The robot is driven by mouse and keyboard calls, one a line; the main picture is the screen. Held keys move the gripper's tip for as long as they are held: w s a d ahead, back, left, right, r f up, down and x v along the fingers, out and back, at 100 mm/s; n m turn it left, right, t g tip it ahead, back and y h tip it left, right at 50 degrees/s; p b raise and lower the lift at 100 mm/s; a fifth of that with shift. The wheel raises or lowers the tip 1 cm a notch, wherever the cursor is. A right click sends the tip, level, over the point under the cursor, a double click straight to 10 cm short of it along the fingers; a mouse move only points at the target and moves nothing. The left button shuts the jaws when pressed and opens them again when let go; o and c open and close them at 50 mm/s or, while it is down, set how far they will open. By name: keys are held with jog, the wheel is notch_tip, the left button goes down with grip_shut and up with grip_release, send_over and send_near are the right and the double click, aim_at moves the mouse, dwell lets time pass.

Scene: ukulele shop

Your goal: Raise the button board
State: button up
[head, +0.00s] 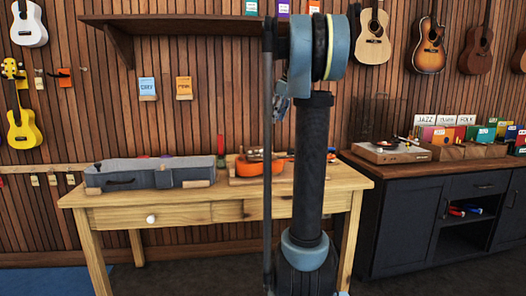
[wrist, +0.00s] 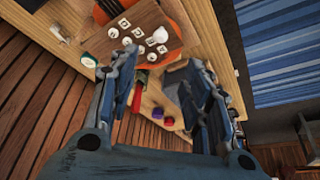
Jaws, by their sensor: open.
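In the wrist view, a small dark board (wrist: 148,22) carries several pale buttons or pegs, lying over an orange instrument body (wrist: 172,52); I take it to be the button board, but its edges are unclear. In the head view, the orange instrument (head: 249,167) lies on a wooden base on the bench, partly hidden by my arm, and I cannot make out the buttons there. My gripper (wrist: 163,60) is open in the wrist view, its fingers apart with nothing held between them. The board lies beyond the fingertips, up and left.
An open grey case (head: 150,173) lies on the wooden bench (head: 200,202) at left. Small red and purple items (wrist: 160,117) show below the fingertips. A dark cabinet (head: 425,205) with a record player (head: 391,151) stands at right. A shelf (head: 190,22) overhangs the bench.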

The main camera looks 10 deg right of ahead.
jog(key=x, duration=1.7)
jog(key=shift+f, duration=0.1)
jog(key=shift+a, duration=0.1)
grip_shut()
